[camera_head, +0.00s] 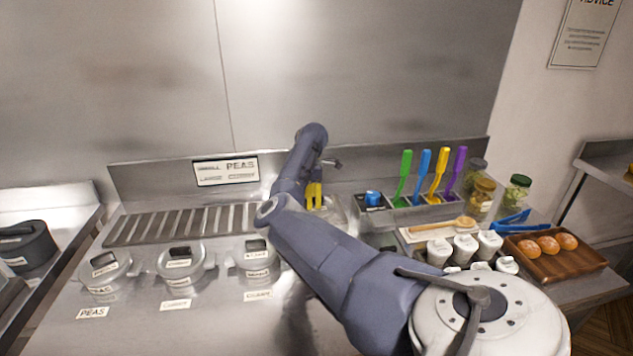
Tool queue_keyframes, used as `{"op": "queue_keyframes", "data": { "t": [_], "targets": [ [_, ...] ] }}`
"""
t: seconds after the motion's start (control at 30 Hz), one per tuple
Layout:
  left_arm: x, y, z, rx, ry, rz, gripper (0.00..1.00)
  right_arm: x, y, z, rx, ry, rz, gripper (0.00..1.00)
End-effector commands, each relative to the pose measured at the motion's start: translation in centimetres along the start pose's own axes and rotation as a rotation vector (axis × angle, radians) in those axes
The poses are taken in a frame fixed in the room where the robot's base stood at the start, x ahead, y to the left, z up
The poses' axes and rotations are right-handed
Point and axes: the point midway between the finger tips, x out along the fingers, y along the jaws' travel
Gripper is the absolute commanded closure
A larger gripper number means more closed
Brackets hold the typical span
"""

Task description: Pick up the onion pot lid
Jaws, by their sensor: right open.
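Three round metal pots with clear-looking lids stand in a row on the steel counter: a left pot (105,272), a middle pot (181,263) and a right pot (258,259). Each lid has a dark handle and a small label. The lid labels are too small to read surely, so I cannot tell which lid is the onion one. My right gripper (326,172) is open, beyond the pots near the back panel and mostly hidden by its own arm. It is apart from all the lids. My left gripper is out of view.
A slotted grill (180,224) lies behind the pots. Coloured utensils stand in a holder (420,214) at right, with jars, white shakers (465,248), blue tongs (511,222) and a wooden tray (571,266) of buns. A dark container (27,245) stands far left.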

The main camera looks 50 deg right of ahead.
Motion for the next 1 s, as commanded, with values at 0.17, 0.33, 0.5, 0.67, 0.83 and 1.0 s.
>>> {"op": "queue_keyframes", "data": {
  "t": [0.17, 0.33, 0.5, 0.67, 0.83, 1.0],
  "targets": [
    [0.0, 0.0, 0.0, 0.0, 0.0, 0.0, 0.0, -0.02, 0.0, 0.01, 0.0, 0.0, 0.0, 0.67],
    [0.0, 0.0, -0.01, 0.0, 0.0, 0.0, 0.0, -0.03, 0.0, 0.0, 0.0, 0.0, 0.0, 0.87],
    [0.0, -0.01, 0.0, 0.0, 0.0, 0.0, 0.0, -0.03, 0.0, 0.0, 0.0, 0.0, 0.0, 1.0],
    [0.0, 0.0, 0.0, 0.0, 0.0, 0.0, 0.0, -0.04, 0.0, 0.0, 0.001, 0.0, 0.0, 1.0],
    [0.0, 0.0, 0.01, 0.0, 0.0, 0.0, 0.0, -0.05, 0.0, 0.0, 0.001, 0.0, 0.0, 1.0],
    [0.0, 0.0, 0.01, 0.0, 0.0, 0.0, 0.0, -0.6, 0.02, -0.02, 0.001, 0.001, 0.001, 1.0]
  ]
}}
